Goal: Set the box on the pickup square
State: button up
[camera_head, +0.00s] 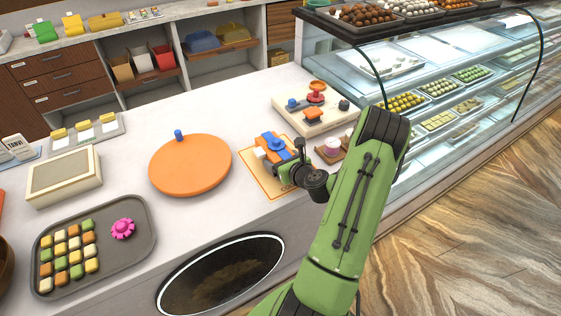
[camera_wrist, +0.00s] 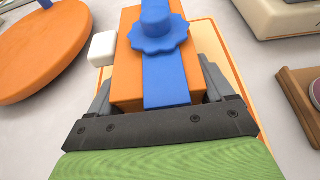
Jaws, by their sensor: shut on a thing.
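The box is orange with a blue ribbon and a blue scalloped knob on top. In the head view the box (camera_head: 274,145) is at the pickup square (camera_head: 255,176), a tan mat with an orange border on the white counter. In the wrist view the box (camera_wrist: 128,60) fills the middle, with the square (camera_wrist: 212,38) showing beneath and to its right. My gripper (camera_head: 290,160) is shut on the box, with a grey finger on each side of it in the wrist view (camera_wrist: 155,98). Whether the box's underside touches the mat is hidden.
A small white cube (camera_wrist: 102,48) is close to the box's left side. An orange round lid (camera_head: 190,166) lies left of the square. A cream board with knobs (camera_head: 322,122) is behind right. A grey tray of sweets (camera_head: 120,256) is at front left.

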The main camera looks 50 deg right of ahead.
jog(key=o, duration=1)
